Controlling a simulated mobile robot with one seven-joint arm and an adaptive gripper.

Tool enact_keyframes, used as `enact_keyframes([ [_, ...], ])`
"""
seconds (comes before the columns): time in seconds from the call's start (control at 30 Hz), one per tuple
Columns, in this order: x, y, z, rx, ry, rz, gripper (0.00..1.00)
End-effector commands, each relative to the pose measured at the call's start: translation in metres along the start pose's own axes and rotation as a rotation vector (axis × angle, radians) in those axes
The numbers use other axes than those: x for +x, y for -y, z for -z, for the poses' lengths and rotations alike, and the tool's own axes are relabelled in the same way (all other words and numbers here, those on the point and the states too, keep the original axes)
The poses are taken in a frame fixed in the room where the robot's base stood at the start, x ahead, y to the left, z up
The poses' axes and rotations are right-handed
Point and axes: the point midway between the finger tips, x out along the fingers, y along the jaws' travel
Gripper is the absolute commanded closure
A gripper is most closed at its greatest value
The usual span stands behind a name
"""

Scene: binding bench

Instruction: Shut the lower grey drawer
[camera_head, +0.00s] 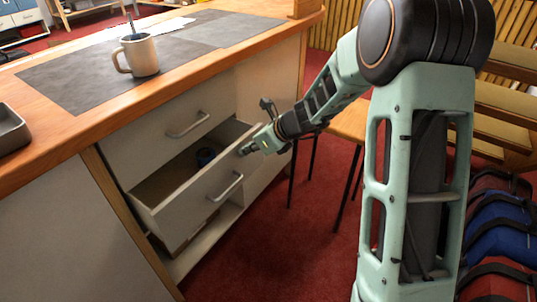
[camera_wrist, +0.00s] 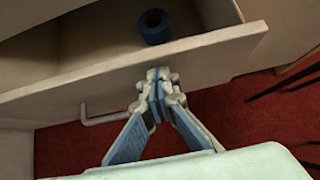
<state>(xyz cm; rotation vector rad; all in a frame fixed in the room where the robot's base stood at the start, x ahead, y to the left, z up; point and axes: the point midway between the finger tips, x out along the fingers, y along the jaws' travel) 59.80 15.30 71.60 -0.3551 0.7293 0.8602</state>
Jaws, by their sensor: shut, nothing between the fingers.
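The lower grey drawer (camera_head: 199,189) stands open from the bench in the head view, below a closed upper drawer (camera_head: 175,134). Its bar handle (camera_head: 227,187) is on the front panel. A blue roll (camera_head: 205,157) lies inside it. My gripper (camera_head: 246,150) is shut and empty at the right part of the drawer front's top edge. In the wrist view my gripper (camera_wrist: 158,78) has its fingertips together at the front panel (camera_wrist: 215,60); I cannot tell whether they touch it. The handle (camera_wrist: 105,118) is to the left of the fingers, and the blue roll (camera_wrist: 153,27) is beyond the panel.
A mug (camera_head: 138,55) stands on a dark mat (camera_head: 75,75) on the wooden benchtop. A grey tray (camera_head: 10,130) is at the left edge. A stool (camera_head: 350,122) stands on red carpet behind my arm. Colored bags (camera_head: 497,230) lie at the right. Carpet before the drawer is clear.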

Motion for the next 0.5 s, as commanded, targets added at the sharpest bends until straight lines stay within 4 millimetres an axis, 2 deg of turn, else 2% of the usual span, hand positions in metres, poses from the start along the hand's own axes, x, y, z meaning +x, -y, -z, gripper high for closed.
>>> enact_keyframes([
  [0.03, 0.008, -0.001, -0.013, -0.002, 0.000, -0.004, 1.00],
  [0.2, 0.035, -0.001, -0.041, -0.001, -0.001, -0.003, 1.00],
  [0.5, 0.068, 0.000, -0.071, -0.001, -0.001, -0.001, 1.00],
])
